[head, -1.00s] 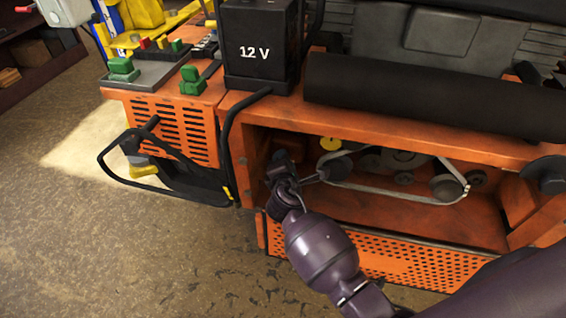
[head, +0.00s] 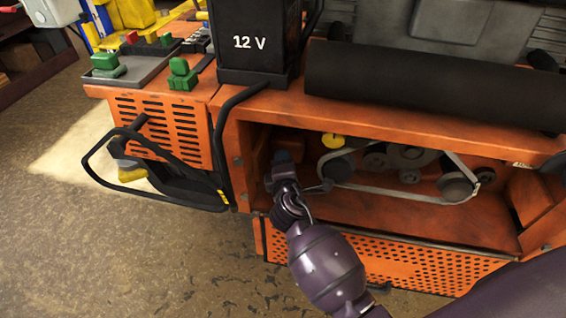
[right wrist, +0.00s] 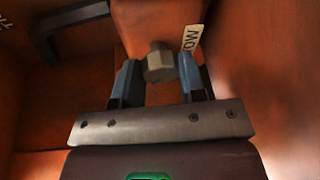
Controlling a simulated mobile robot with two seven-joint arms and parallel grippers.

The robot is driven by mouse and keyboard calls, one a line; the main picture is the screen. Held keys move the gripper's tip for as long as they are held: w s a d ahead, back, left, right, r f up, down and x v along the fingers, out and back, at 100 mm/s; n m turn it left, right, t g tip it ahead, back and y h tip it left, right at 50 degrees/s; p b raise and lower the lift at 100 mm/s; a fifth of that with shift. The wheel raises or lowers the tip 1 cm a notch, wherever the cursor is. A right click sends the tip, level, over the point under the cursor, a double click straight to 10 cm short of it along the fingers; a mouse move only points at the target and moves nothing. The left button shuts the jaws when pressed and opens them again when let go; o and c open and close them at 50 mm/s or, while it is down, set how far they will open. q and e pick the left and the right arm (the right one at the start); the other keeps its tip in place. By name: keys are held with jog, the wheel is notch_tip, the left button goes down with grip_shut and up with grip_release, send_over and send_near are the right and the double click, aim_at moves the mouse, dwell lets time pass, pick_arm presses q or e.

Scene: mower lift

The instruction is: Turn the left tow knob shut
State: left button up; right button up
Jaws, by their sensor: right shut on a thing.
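The left tow knob (right wrist: 158,64) is a small grey faceted knob in the right wrist view, between the blue-grey fingers of my right gripper (right wrist: 157,80). The gripper is shut on it. In the head view my right gripper (head: 283,168) reaches into the left end of the open orange compartment and hides the knob there. The knob's exact turn angle cannot be told. My left gripper is not in view.
The orange compartment wall (head: 228,150) stands close left of my gripper. A belt (head: 395,190) with pulleys and a yellow cap (head: 332,140) lie to the right. A black roller (head: 430,88) and a 12 V battery (head: 252,40) are above. A black tube frame (head: 100,160) juts out left.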

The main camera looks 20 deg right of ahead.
jog(key=shift+f, duration=0.1)
jog(key=o, duration=0.9)
jog(key=shift+s, duration=0.1)
jog(key=v, duration=1)
jog(key=shift+s+a+p, duration=0.1)
jog(key=shift+s+p, duration=0.2)
